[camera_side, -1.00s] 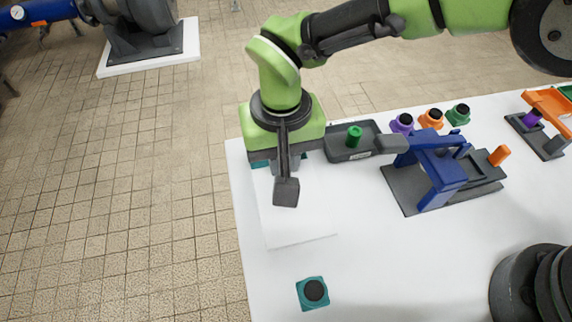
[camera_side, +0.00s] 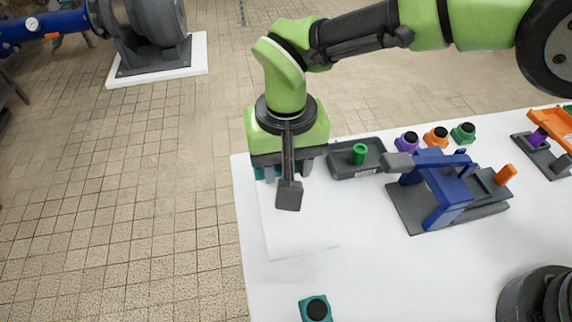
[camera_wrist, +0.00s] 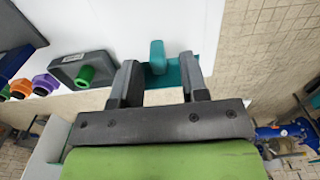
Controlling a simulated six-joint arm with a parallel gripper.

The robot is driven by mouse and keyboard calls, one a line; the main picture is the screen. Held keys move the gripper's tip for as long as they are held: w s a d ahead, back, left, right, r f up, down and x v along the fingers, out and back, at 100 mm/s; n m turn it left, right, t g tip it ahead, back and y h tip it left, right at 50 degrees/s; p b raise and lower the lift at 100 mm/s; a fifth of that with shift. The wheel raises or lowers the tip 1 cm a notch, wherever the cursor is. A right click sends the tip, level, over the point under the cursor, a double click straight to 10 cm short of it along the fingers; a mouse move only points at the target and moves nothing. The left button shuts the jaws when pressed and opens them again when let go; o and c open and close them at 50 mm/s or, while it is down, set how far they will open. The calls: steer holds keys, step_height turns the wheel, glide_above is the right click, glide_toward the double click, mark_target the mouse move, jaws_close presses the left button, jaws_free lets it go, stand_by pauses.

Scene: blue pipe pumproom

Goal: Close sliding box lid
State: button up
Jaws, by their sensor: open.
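A teal part with an upright teal handle (camera_wrist: 157,52) and a flat teal plate (camera_wrist: 159,81) sits on the table's edge in the wrist view. In the side view only bits of teal (camera_side: 262,173) show behind my gripper. A thin white panel (camera_side: 297,222) lies in front of it; I cannot tell whether it is the box or its lid. My gripper (camera_side: 288,172) points down over the teal part. In the wrist view its open fingers (camera_wrist: 160,68) stand on either side of the handle, with gaps visible. Whether the lid is open is unclear.
A dark grey tray (camera_side: 340,172) with a green peg (camera_side: 359,153) stands close on the right. Beyond it are a blue clamp fixture (camera_side: 447,190) and purple, orange and green knobs (camera_side: 436,137). A teal block with a black knob (camera_side: 316,309) sits near the front. The white table is clear between.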

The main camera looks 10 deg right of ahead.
step_height(320, 180, up, 9)
steer(key=shift+f, duration=0.15)
steer(key=shift+s+a, duration=0.1)
steer(key=shift+s, duration=0.05)
steer(key=c, duration=0.5)
steer(key=s+a+n, duration=0.1)
steer(key=s+a+f+n+y, duration=0.1)
steer(key=s+n, duration=0.1)
steer(key=s+a+n+y, duration=0.1)
steer(key=n, duration=0.1)
steer(key=shift+s+f, duration=0.15)
steer(key=shift+s, duration=0.1)
jaws_close()
steer(key=n+t+y, duration=0.3)
steer(key=n+t, duration=0.3)
steer(key=n, duration=0.6)
glide_toward(289, 218)
steer(key=x, duration=0.5)
steer(key=shift+w+a+f, duration=0.1)
steer(key=shift+a, duration=0.05)
steer(key=w, duration=0.3)
steer(key=shift+w+a+f, duration=0.15)
steer(key=shift+w+f, duration=0.05)
steer(key=shift+f, duration=0.05)
steer(key=shift+w, duration=0.45)
